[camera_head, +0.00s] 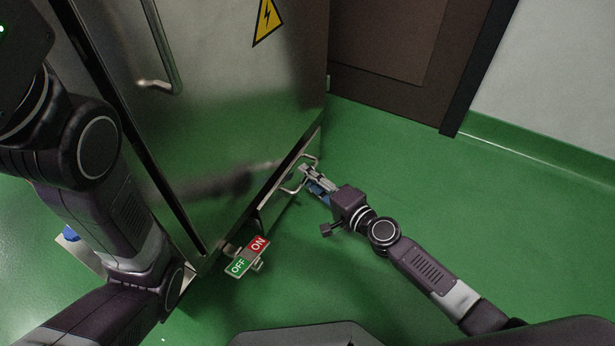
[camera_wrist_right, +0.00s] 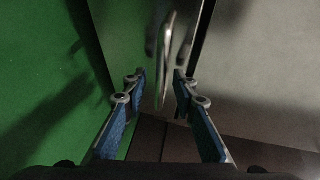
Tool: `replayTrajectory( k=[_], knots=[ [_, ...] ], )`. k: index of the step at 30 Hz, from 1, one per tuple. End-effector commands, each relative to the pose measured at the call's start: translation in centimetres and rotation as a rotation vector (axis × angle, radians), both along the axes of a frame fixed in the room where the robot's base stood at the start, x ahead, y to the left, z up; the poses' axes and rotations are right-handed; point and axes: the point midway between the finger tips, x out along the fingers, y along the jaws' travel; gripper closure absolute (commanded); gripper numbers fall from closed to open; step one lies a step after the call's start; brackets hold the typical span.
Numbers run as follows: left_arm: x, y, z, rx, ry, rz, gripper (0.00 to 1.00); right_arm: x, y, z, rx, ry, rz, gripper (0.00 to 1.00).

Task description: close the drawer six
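The drawer (camera_head: 267,197) is low on the steel cabinet, and its front stands a little out from the body in the head view. I see no number on it, so I cannot confirm it is drawer six. Its metal handle (camera_head: 291,187) faces my right gripper (camera_head: 311,176). In the right wrist view the two blue-padded fingers of the gripper (camera_wrist_right: 160,85) are apart. The bar handle (camera_wrist_right: 165,60) shows between and just beyond the fingertips; I cannot tell whether they touch it. My left arm crosses the left side of the head view, and its gripper is not visible.
The steel cabinet (camera_head: 225,110) has a tall door handle (camera_head: 165,50) and a yellow warning sign (camera_head: 267,20). A red and green ON/OFF switch plate (camera_head: 248,258) sticks out at the cabinet's lower front. The green floor (camera_head: 420,170) is clear to the right, before a brown door (camera_head: 395,50).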

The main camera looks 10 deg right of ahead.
Motion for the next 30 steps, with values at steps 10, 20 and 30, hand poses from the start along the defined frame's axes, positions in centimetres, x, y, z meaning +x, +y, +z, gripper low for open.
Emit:
replayTrajectory(
  k=[10, 20, 30],
  knots=[
    [-0.03, -0.02, -0.12, 0.001, -0.001, 0.000, 0.62, 0.59, 0.45, -0.12, 0.001, 0.001, 0.001, 0.74],
    [-0.03, -0.02, -0.12, 0.001, -0.001, 0.000, 0.62, 0.58, 0.41, -0.12, 0.001, 0.001, 0.001, 1.00],
    [-0.02, -0.02, -0.09, 0.001, 0.000, 0.000, 0.62, 0.62, 0.48, -0.13, 0.001, 0.001, 0.001, 1.00]
  ],
)
